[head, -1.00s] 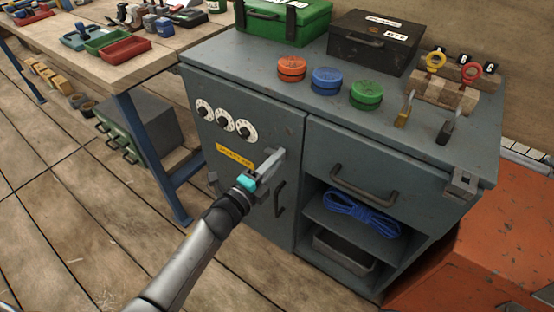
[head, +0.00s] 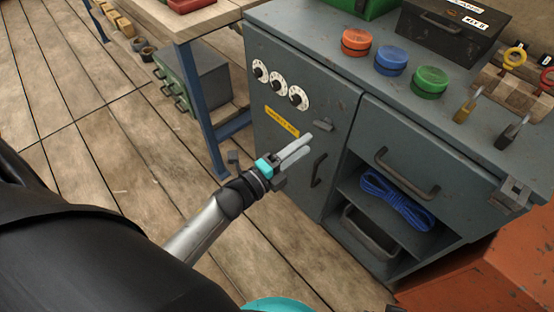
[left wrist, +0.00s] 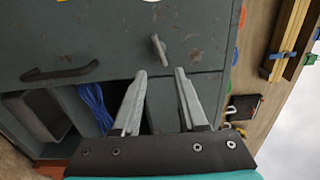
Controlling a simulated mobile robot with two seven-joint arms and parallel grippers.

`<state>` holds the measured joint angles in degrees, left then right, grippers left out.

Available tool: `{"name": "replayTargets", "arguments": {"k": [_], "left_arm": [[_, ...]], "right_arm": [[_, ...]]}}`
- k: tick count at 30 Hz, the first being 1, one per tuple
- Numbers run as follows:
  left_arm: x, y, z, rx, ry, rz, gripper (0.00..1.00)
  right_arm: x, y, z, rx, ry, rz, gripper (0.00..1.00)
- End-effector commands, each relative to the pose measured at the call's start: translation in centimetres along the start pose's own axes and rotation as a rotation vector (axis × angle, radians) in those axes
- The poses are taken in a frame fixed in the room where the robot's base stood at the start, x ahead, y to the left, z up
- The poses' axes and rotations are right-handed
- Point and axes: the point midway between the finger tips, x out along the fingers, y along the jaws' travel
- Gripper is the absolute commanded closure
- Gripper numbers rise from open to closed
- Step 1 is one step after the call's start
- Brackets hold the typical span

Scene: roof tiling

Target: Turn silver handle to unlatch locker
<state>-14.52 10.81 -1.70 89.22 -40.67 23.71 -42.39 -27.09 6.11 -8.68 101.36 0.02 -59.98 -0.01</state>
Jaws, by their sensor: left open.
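The grey locker door (head: 275,155) is shut, on the left half of the cabinet. Its small silver handle (head: 322,125) shows behind my fingertips and lies roughly level along the door. It also shows in the left wrist view (left wrist: 159,50), just beyond the fingertips. My left gripper (head: 309,145) is open and empty in front of the door, a little below the silver handle. In the left wrist view the spread fingers (left wrist: 160,74) point toward the handle and appear apart from it. My right gripper is not in view.
A dark pull (head: 317,170) sits lower on the door; three dials (head: 280,84) and a yellow label (head: 282,121) are on it too. Right of the door are a drawer pull (head: 405,174) and blue rope (head: 397,197) on a shelf. A blue table leg (head: 210,135) stands left.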

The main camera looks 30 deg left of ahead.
Motion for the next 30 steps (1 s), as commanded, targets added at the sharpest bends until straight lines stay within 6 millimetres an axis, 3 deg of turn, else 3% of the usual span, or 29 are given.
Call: {"name": "replayTargets", "arguments": {"k": [6,12,24,30], "left_arm": [[-4.5,-0.1,0.0,-0.002,-0.002,0.003,0.57],[-7.1,0.0,0.0,-0.001,-0.002,0.001,0.57],[-7.9,0.0,0.1,0.001,-0.002,-0.001,0.57],[-8.0,-0.3,-0.4,-0.113,0.011,-0.007,0.36]], "right_arm": [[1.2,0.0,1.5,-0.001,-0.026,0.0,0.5],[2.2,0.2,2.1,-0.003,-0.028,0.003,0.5],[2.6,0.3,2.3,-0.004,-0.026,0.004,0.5],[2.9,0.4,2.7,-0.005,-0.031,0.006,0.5]]}}
